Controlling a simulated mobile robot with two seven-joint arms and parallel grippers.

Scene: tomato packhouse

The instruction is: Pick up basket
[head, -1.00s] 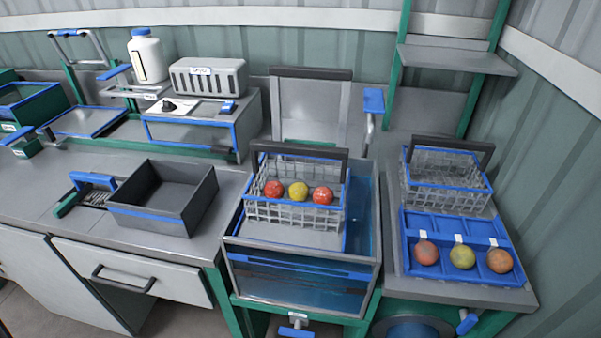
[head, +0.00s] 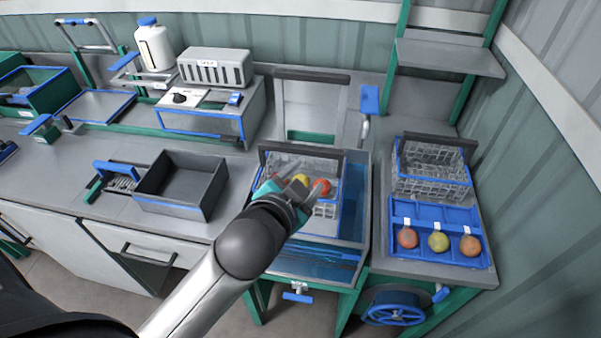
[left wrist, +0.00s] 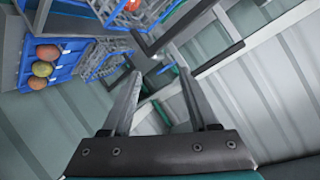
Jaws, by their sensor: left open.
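A wire basket (head: 329,211) with blue edging and a dark handle (head: 301,150) sits in the wash tank. Tomatoes lie in it, one red (head: 321,187) and one yellow (head: 301,181) showing. My left gripper (head: 308,179) is open in front of and over this basket, hiding part of it. Its spread fingers also show in the left wrist view (left wrist: 158,78), with nothing between them. A second wire basket (head: 430,177) with a dark handle stands empty on the right bench. My right gripper is not in view.
The tank (head: 300,262) has a blue-edged front. A blue tray (head: 400,262) with three tomatoes lies in front of the second basket. A dark open bin (head: 170,208) stands on the left counter. A shelf (head: 448,55) hangs at the back right.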

